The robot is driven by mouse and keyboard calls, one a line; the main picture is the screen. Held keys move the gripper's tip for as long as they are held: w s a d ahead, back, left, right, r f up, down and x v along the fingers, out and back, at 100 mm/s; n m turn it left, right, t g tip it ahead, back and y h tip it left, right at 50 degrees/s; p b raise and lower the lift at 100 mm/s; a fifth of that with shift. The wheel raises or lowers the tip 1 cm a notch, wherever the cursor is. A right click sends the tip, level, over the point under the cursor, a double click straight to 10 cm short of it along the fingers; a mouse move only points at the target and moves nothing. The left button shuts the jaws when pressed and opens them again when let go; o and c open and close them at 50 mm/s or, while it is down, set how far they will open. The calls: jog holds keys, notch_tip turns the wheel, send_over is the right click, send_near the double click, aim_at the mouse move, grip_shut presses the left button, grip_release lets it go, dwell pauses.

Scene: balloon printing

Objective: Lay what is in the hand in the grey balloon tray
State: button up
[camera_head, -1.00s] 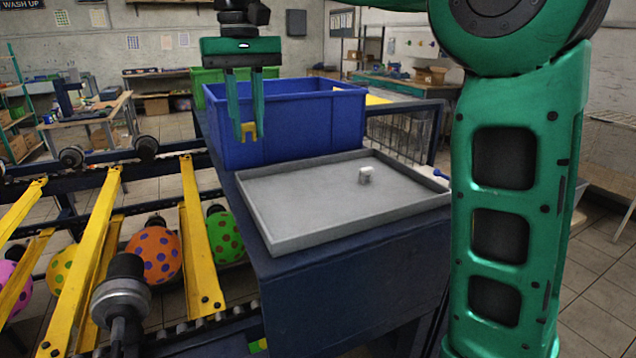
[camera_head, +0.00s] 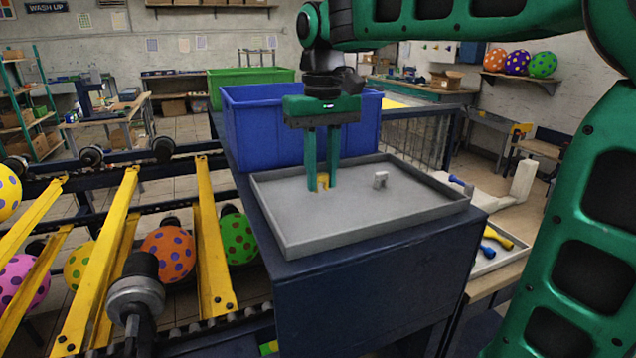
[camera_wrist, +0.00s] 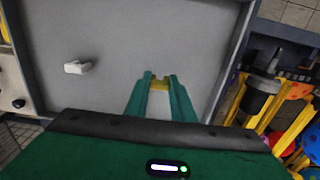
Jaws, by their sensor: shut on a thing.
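My gripper (camera_head: 322,186) is shut on a small yellow piece (camera_head: 322,180), which shows between the fingertips. The yellow piece also shows in the wrist view (camera_wrist: 158,80), gripped at the tips. The grey balloon tray (camera_head: 330,228) lies on the dark blue stand, and the gripper is over its back left part. I cannot tell whether the yellow piece touches the tray floor. A small white piece (camera_head: 380,180) sits in the tray, to the right of the gripper; it also shows in the wrist view (camera_wrist: 77,67).
A blue bin (camera_head: 250,135) stands right behind the tray, with a green bin (camera_head: 250,77) beyond it. Yellow rails (camera_head: 211,250) and dotted balloons (camera_head: 168,254) lie to the left. The tray's front and middle are bare.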

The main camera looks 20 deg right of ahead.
aim_at(321, 174)
jog(key=shift+f, duration=0.9)
jog(key=o, duration=0.9)
jog(key=shift+f, duration=0.1)
jog(key=shift+o, duration=0.2)
notch_tip(321, 174, up, 12)
